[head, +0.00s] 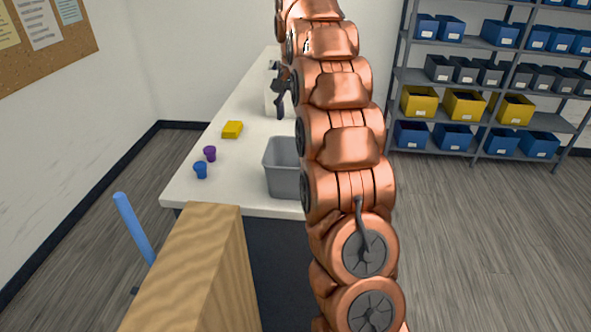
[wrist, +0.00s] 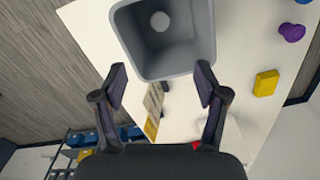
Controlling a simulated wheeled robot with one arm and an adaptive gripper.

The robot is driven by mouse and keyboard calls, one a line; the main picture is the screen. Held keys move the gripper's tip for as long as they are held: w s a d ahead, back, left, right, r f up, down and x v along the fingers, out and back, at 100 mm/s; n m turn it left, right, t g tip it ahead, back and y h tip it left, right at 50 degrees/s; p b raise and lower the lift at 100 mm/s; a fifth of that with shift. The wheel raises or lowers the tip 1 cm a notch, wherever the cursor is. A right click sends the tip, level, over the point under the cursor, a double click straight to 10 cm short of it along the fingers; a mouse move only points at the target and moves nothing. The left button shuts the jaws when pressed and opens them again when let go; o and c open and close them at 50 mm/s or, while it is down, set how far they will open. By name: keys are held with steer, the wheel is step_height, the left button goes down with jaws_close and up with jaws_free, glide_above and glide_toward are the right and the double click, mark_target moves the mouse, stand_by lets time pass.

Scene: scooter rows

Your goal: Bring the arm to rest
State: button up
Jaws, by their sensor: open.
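My copper-coloured arm rises through the middle of the head view and hides part of the white table behind it. My gripper (head: 281,92) shows as dark fingers left of the arm, over the table's far part. In the wrist view my gripper (wrist: 161,78) has its two fingers spread apart, with nothing held between them. A grey bin (wrist: 180,72) lies beyond the fingertips in that view. In the head view the bin (head: 283,183) stands on the table, partly hidden by my arm.
A yellow block (head: 232,129), a purple cup (head: 210,153) and a blue cup (head: 200,170) stand on the white table (head: 235,190), left of the bin. A wooden panel (head: 195,270) and blue pole (head: 133,227) are nearer. Shelves (head: 480,85) stand right; floor before them is clear.

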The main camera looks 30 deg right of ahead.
steer(key=shift+r, duration=0.15)
stand_by(0.4)
steer(key=s+a+f+n, duration=0.2)
steer(key=s+a+n, duration=0.4)
steer(key=s+a, duration=0.9)
steer(key=s+a+f+n+g, duration=0.1)
steer(key=s+a+f, duration=0.3)
steer(key=s, duration=0.7)
steer(key=s+a+f+n, duration=0.4)
steer(key=s+f, duration=0.3)
steer(key=s, duration=0.5)
steer(key=shift+a+g, duration=0.4)
steer(key=shift+a, duration=0.1)
